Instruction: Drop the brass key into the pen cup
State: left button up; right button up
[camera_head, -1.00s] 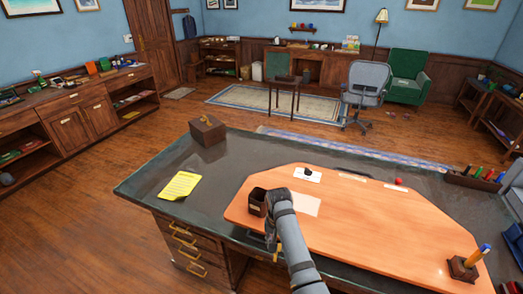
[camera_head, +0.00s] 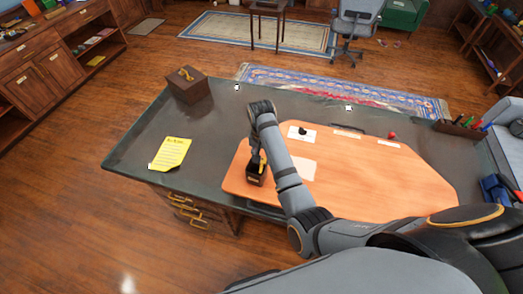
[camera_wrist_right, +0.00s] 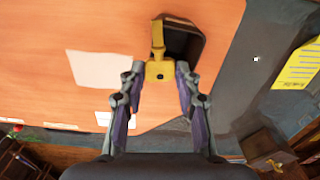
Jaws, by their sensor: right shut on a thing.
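The brass key (camera_wrist_right: 157,42) is held between the fingertips of my right gripper (camera_wrist_right: 159,74). The pen cup (camera_wrist_right: 184,40), a dark square open cup, stands on the orange desk pad. In the wrist view the key's shaft lies across one side of the cup's mouth; I cannot tell its height above it. In the head view the cup (camera_head: 255,180) is at the pad's left end, with a bit of the brass key (camera_head: 263,163) at its top. My forearm hides part of the gripper there. My left gripper is not in view.
A yellow note (camera_head: 171,152) and a wooden box with a brass handle (camera_head: 188,88) lie on the dark desktop to the left. White cards, a small red ball (camera_head: 392,135) and a pen tray (camera_head: 462,128) are at the back. The desktop left of the pad is mostly clear.

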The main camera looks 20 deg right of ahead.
jog(key=f, duration=0.2)
jog(key=w+f, duration=0.1)
jog(key=shift+w+f, duration=0.15)
jog(key=shift+f, duration=0.2)
jog(key=shift+s+r, duration=0.1)
jog(key=shift+s, duration=0.1)
jog(key=o, duration=0.8)
jog(key=shift+w, duration=0.1)
jog(key=shift+o, duration=1.4)
jog(key=shift+w, duration=0.15)
jog(key=shift+o, duration=0.4)
jog(key=shift+w, duration=0.1)
notch_tip(320, 180, up, 7)
jog(key=shift+f, duration=0.2)
jog(key=shift+r, duration=0.35)
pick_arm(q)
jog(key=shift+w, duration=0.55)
